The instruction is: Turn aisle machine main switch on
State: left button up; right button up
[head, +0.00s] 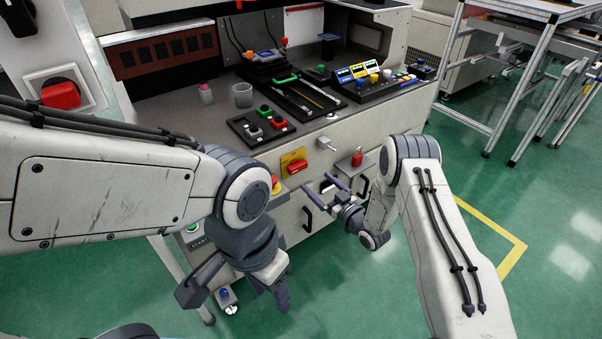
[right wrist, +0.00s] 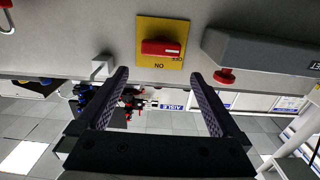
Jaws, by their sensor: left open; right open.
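The main switch is a red rotary knob (head: 298,166) on a yellow plate on the machine's front. In the right wrist view its red handle (right wrist: 161,48) lies level across the plate, and the marking "ON" appears upside down beside it. My right gripper (head: 315,182) is open and empty, just in front of the machine's front and below the switch. Its two fingers (right wrist: 162,85) point toward the switch with a gap between them and the knob. My left gripper (head: 236,297) is open and empty, low and left, in front of the machine.
A red emergency knob (head: 277,185) sits left of the switch, on a box (right wrist: 265,50). Another red rotary switch (head: 60,95) is at far left. Green floor is free at right.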

aim_at(300, 166)
jog(key=b+x, duration=0.1)
jog(key=x, duration=0.9)
jog(key=shift+b, duration=0.3)
jog(key=c, duration=1.1)
jog(key=shift+o, duration=0.2)
